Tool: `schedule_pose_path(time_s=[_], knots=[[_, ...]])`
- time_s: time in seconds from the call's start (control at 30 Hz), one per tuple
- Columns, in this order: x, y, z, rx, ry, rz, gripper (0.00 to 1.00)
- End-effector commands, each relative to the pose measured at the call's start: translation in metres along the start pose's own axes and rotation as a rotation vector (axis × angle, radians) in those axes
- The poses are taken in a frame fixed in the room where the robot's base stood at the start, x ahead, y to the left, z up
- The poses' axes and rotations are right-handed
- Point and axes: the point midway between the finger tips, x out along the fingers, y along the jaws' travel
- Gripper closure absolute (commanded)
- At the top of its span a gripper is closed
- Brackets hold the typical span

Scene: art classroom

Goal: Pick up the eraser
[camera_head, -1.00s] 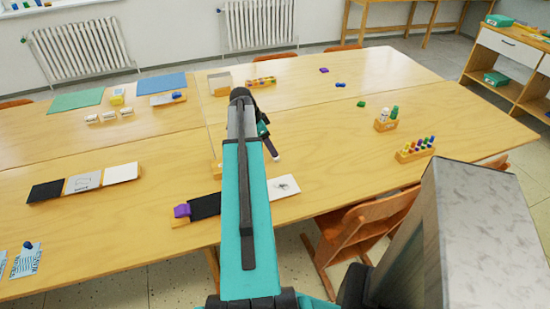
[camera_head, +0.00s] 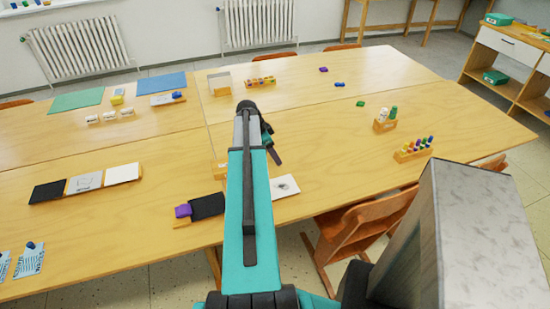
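No object can be told for sure as the eraser. Three small white blocks (camera_head: 109,117) stand in a row on the far left part of the table. Small purple (camera_head: 323,69), blue (camera_head: 339,84) and green (camera_head: 360,103) pieces lie apart on the right side. My gripper (camera_head: 275,157) shows only as a dark part beyond the teal arm, over the middle of the table. The arm hides most of it, and its opening and any held thing cannot be seen.
The joined wooden tables (camera_head: 330,140) have clear room right of my arm. A bottle holder (camera_head: 386,124) and a rack of coloured pieces (camera_head: 414,150) stand at right. A three-panel holder (camera_head: 84,184) lies at left. An orange chair (camera_head: 365,220) is at the front edge.

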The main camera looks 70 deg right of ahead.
Motion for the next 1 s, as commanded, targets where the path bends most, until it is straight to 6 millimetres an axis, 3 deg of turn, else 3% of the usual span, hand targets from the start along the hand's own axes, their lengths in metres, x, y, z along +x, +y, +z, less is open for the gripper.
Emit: schedule_pose_path(time_s=[0.27, 0.5, 0.53, 1.0], knots=[[-0.0004, -0.0001, 0.0004, -0.001, 0.0, 0.0, 0.41], [-0.0005, -0.0002, 0.0006, -0.001, 0.0, 0.0, 0.81], [-0.0005, -0.0002, 0.0006, -0.001, 0.0, 0.0, 0.83], [-0.0053, -0.0005, -0.0012, -0.001, 0.0, -0.001, 0.83]])
